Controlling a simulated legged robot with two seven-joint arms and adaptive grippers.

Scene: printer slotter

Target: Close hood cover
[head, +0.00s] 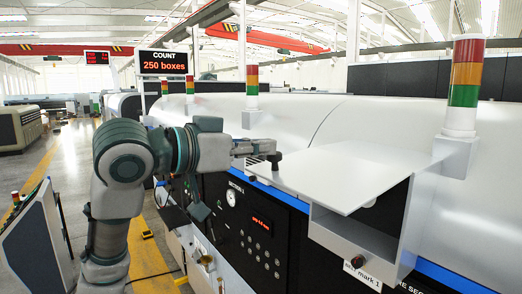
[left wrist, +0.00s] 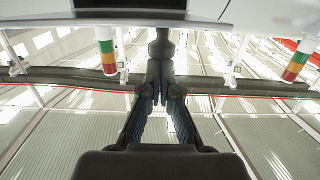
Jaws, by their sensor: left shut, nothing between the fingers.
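A flat white panel (head: 350,172), which looks like the hood cover, juts out level over an open-fronted grey box (head: 365,235) on the machine's front. Behind it lies the long curved white hood (head: 330,120). My left gripper (head: 276,160) is shut and empty, at the panel's far left corner. I cannot tell whether it touches the panel. My right gripper is not in view.
The black control panel (head: 255,225) with buttons and a red display is below my left arm. A red-yellow-green signal tower (head: 465,85) stands right of the panel. A grey console (head: 40,240) stands at left. The aisle floor (head: 75,150) is open.

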